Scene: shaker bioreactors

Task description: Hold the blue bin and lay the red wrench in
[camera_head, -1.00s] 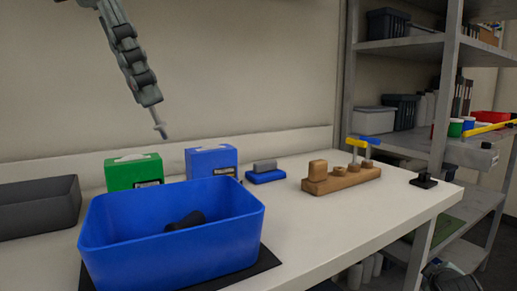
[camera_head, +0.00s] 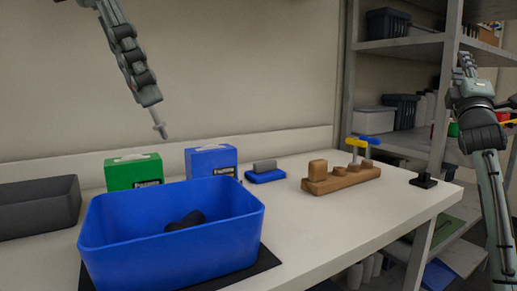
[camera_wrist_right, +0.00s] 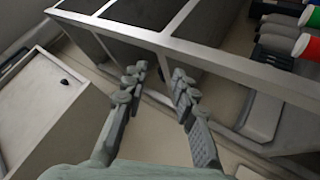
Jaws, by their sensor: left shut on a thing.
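The blue bin (camera_head: 170,250) sits on a dark mat at the front left of the bench, with a dark rounded piece (camera_head: 187,220) inside it. I see no red wrench in either view. My left gripper (camera_head: 150,98) hangs above and behind the bin, apart from it, shut on a thin pale rod-like thing (camera_head: 159,124). My right gripper (camera_head: 466,66) is raised in front of the shelf unit at the right. In the right wrist view its two fingers (camera_wrist_right: 160,76) are apart, with nothing between them.
A green box (camera_head: 133,172) and a blue box (camera_head: 211,161) stand behind the bin. A grey bin (camera_head: 38,207) is at the left. A wooden block stand (camera_head: 341,178) is at the right. The bench (camera_head: 330,228) is clear in front of that stand. The shelf unit (camera_head: 396,44) holds containers.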

